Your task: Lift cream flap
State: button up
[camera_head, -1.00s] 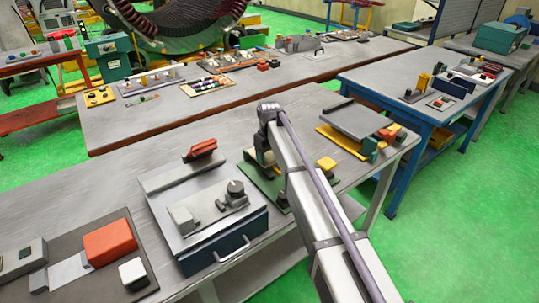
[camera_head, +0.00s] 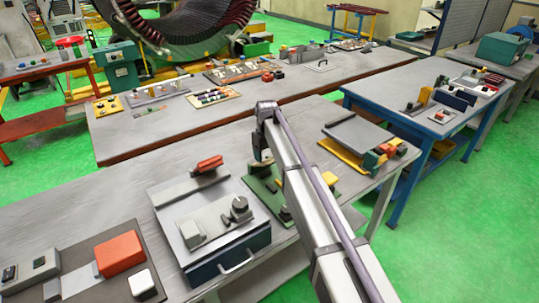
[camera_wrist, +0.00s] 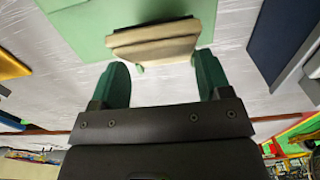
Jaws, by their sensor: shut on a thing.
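A green board (camera_wrist: 88,32) lies beyond the flap. In the head view the green board (camera_head: 262,191) is on the near bench, and my arm covers part of it. The flap is mostly hidden there behind my arm.
A grey-topped blue case (camera_head: 232,262) stands left of the green board, with a red block (camera_head: 207,163) behind it. A yellow-based fixture with a grey plate (camera_head: 352,133) stands to the right. Bare bench (camera_head: 110,215) lies at the back left.

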jog(key=shift+w+a+r, duration=0.15)
jog(key=shift+w+a, duration=0.15)
jog(key=shift+w, duration=0.05)
jog(key=o, duration=0.9)
jog(key=shift+c, duration=0.2)
jog(key=shift+o, duration=0.8)
jog(key=shift+w+a, duration=0.1)
jog(key=shift+a, duration=0.05)
jog(key=shift+o, duration=1.3)
notch_tip(320, 180, up, 11)
jog(key=p, duration=1.1)
